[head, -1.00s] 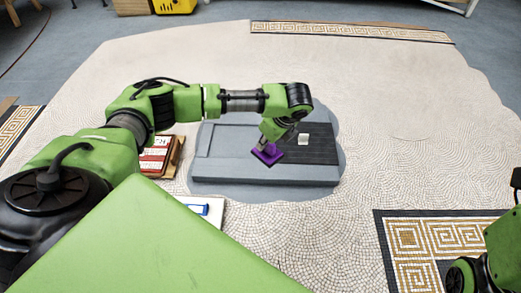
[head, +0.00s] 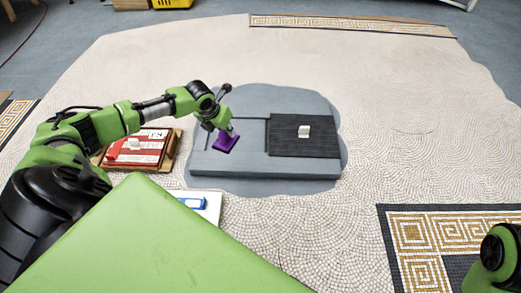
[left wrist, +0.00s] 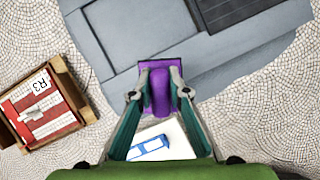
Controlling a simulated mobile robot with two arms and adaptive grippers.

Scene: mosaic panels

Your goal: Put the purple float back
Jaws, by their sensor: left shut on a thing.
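The purple float (head: 226,143) has a flat purple plate and a raised grip. My left gripper (head: 229,128) is shut on that grip and holds the float over the left part of a grey slab (head: 265,172). In the left wrist view, the purple float (left wrist: 159,90) sits between the two fingers of the left gripper (left wrist: 157,92), plate away from me. I cannot tell whether its plate touches the slab. My right gripper is out of view; only part of my right arm shows.
A dark ribbed panel (head: 285,147) with a white block (head: 304,131) lies on the slab's right part. A wooden tray (left wrist: 8,128) with a red and white striped piece (left wrist: 38,104) marked R3 stands to the left. A white sheet (left wrist: 180,146) with a blue-and-white item (left wrist: 150,147) lies in front.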

